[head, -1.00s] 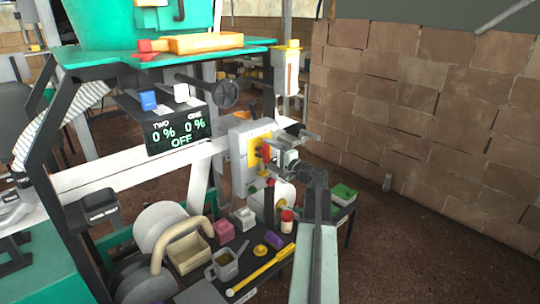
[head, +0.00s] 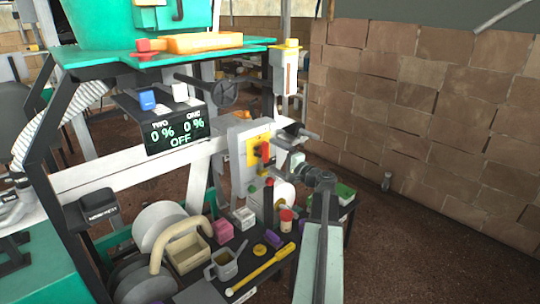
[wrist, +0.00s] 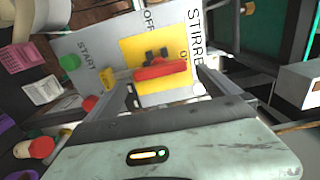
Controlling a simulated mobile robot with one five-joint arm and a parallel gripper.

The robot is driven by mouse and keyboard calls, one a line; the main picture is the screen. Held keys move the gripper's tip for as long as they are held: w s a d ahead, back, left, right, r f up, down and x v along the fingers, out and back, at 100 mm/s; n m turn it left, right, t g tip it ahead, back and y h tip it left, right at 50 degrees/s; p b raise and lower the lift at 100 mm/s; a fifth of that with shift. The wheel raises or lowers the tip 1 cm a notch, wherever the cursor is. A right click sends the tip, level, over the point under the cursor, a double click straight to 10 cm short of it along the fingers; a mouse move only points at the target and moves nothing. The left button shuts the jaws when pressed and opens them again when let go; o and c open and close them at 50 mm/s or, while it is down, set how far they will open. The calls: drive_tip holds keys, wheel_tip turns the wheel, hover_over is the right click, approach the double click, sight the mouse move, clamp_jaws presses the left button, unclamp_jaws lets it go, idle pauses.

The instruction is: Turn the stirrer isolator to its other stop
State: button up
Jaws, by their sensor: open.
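The stirrer isolator is a red handle (head: 265,152) on a yellow plate (head: 252,156) on the front of a grey box (head: 241,133). In the wrist view the red handle (wrist: 162,71) lies across the yellow plate (wrist: 137,49), in line with the box's long direction, its right end by the partly hidden ON label. The OFF label is at the top of that view. My gripper (head: 292,160) is just in front of the box. In the wrist view my gripper (wrist: 166,84) is open, its fingers either side of the handle's line, with nothing held.
A green START button (wrist: 69,62) and a red button (wrist: 90,103) sit beside the plate. Below is a dark shelf with a jug (head: 222,264), a yellow tool (head: 260,273) and small boxes. A display (head: 178,133) reads OFF.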

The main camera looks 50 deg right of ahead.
drive_tip(key=s, duration=0.4)
drive_tip(key=shift+s+a, duration=0.1)
drive_tip(key=shift+a, duration=0.1)
drive_tip(key=w+a+f+n+g+y+p, duration=0.2)
drive_tip(key=w+a+n+g, duration=0.15)
drive_tip(key=a, duration=0.65)
drive_tip(key=w+a+f+n+g+y+p, duration=0.2)
drive_tip(key=w+a+f+n+y, duration=0.15)
drive_tip(key=a, duration=0.65)
drive_tip(key=w+a+f+n+g+y+p, duration=0.15)
drive_tip(key=w+a, duration=0.25)
drive_tip(key=a, duration=0.6)
drive_tip(key=s+a+f+n+g+h+p, duration=0.1)
drive_tip(key=s+a+n+g+h+p, duration=0.1)
drive_tip(key=a, duration=0.6)
drive_tip(key=s+a+f+n+g+h+p, duration=0.2)
drive_tip(key=s+a+n+g, duration=0.3)
drive_tip(key=a, duration=0.3)
drive_tip(key=s+a+f+n+g+h+p, duration=0.1)
drive_tip(key=s+a+f+n+g+p, duration=0.1)
drive_tip(key=a, duration=0.6)
drive_tip(key=shift+s+a+n+g+h, duration=0.4)
drive_tip(key=shift+s+n+g, duration=0.4)
drive_tip(key=shift+g, duration=0.2)
drive_tip(key=shift+f, duration=0.1)
